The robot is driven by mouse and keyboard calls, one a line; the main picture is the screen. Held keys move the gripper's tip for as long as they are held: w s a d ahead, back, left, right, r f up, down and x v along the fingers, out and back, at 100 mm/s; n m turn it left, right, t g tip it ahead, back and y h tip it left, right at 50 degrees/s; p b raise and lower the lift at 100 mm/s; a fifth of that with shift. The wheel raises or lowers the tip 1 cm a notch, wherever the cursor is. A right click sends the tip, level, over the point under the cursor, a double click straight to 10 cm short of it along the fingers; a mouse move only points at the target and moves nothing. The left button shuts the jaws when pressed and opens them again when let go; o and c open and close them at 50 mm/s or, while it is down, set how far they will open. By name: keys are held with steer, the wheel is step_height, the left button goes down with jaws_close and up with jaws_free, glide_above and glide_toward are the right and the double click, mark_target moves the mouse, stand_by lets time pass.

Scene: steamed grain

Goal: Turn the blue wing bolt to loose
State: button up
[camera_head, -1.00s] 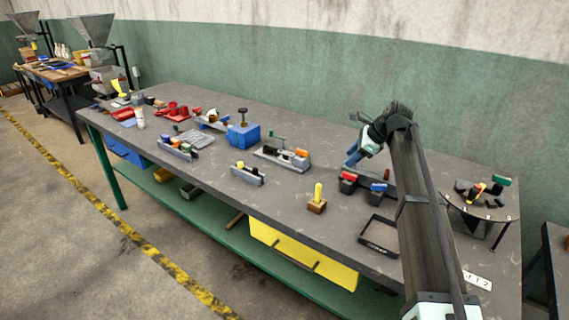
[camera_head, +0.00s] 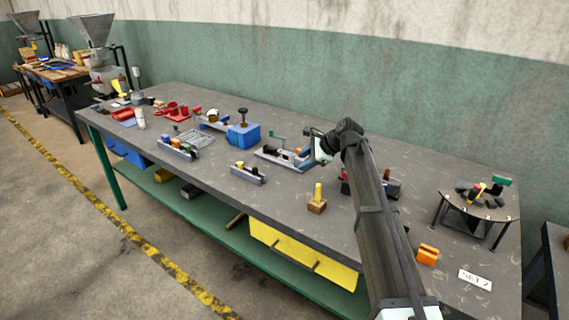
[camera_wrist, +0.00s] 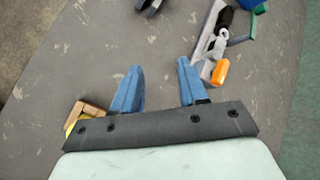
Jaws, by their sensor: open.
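I cannot make out a blue wing bolt for certain in either current view. The dark block (camera_head: 393,189) where a blue piece showed earlier is largely behind my arm, and that blue piece is hidden. My gripper (camera_head: 304,155) is over the middle of the bench, beside the right end of a long grey fixture (camera_head: 283,160). In the wrist view my gripper (camera_wrist: 158,68) has two blue fingers spread apart with bare bench between them. The fixture's orange part (camera_wrist: 220,72) lies just right of the right finger.
A wooden block with a yellow peg (camera_head: 317,205) stands in front of my arm. A blue box (camera_head: 243,136) and a small grey rack (camera_head: 248,175) are further left. An orange piece (camera_head: 428,254) and a round-edged stand (camera_head: 478,203) are at the right. Bare bench lies between them.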

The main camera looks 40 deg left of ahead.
steer(key=s+a+f+n+y, duration=0.1)
steer(key=s+a, duration=0.2)
steer(key=a, duration=0.3)
steer(key=shift+s+f+n, duration=0.3)
steer(key=shift+s+n, duration=0.05)
steer(key=shift+n, duration=0.05)
steer(key=w+d+r+m+t+h, duration=0.1)
steer(key=w+d+r+h, duration=0.1)
steer(key=w+d+r, duration=0.35)
steer(key=w+d+r+t+h, duration=0.1)
steer(key=w+d+r, duration=0.2)
steer(key=w+d, duration=0.45)
steer(key=w+d+r+m+t+h, duration=0.15)
steer(key=w+d+r, duration=0.25)
steer(key=d, duration=0.5)
steer(key=s+d+f+m+g+h, duration=0.2)
steer(key=s+d+g+h, duration=0.15)
steer(key=d+h, duration=0.35)
steer(key=shift+y, duration=0.75)
steer(key=f, duration=0.9)
steer(key=d+f, duration=0.1)
steer(key=f, duration=0.3)
steer(key=shift+s+f, duration=0.25)
steer(key=shift+f, duration=0.1)
steer(key=shift+c, duration=0.2)
jaws_close()
